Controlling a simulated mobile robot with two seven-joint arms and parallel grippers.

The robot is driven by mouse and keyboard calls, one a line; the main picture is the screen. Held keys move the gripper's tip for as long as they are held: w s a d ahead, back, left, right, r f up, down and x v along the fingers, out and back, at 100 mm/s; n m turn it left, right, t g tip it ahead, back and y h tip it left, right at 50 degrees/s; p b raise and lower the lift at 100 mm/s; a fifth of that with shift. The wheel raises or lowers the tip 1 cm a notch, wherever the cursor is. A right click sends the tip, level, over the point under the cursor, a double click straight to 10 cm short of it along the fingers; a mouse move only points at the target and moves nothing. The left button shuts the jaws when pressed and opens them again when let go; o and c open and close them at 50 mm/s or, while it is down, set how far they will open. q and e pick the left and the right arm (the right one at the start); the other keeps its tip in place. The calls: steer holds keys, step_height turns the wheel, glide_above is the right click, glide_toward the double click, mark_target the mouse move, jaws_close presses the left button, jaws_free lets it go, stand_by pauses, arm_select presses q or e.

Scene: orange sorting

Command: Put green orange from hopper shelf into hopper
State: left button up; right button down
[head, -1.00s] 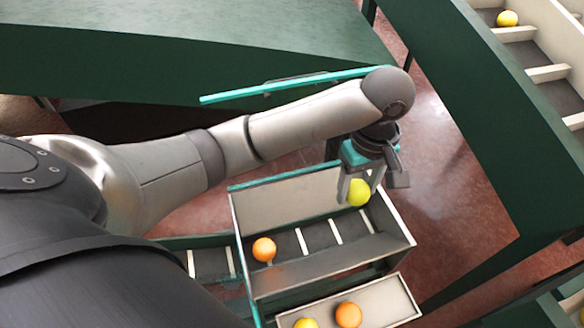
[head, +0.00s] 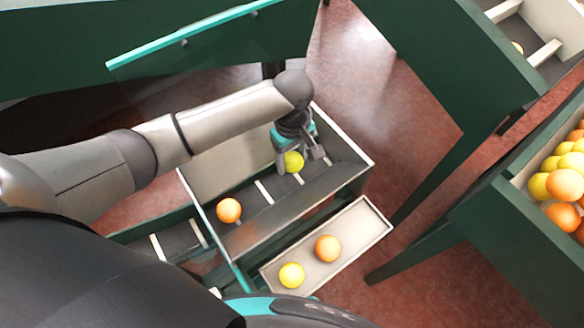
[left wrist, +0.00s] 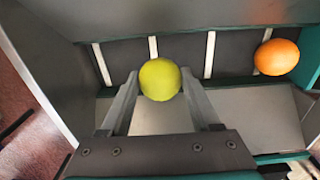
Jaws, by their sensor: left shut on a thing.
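My left gripper (head: 290,165) is shut on a yellow-green orange (head: 293,162), held over the slatted floor of the hopper (head: 345,138). In the left wrist view the same yellow-green orange (left wrist: 160,79) sits between the two fingers, in front of the white dividers; I cannot tell if it touches the floor. An orange-coloured orange (head: 229,210) lies in the hopper to the left; it also shows in the left wrist view (left wrist: 277,57). The hopper shelf (head: 350,228) in front holds an orange-coloured orange (head: 327,249) and a yellow one (head: 291,275). My right gripper is not in view.
A dark green table (head: 440,75) stands at the right. A crate (head: 520,178) piled with several yellow and orange fruits is at the right edge. A green panel with a teal edge (head: 190,35) is behind my arm. Reddish floor shows between the furniture.

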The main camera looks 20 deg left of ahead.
mark_target(292, 169)
arm_select(q)
steer(key=shift+f+b, duration=0.4)
steer(key=shift+f, duration=1.75)
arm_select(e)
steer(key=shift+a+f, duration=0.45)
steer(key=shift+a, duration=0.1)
arm_select(q)
steer(key=o, duration=0.9)
steer(key=shift+f, duration=0.15)
steer(key=o, duration=0.5)
steer(key=shift+c, duration=0.2)
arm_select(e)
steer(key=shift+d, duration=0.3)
arm_select(q)
step_height(292, 169, up, 12)
steer(key=shift+r+p, duration=0.2)
steer(key=shift+p, duration=0.95)
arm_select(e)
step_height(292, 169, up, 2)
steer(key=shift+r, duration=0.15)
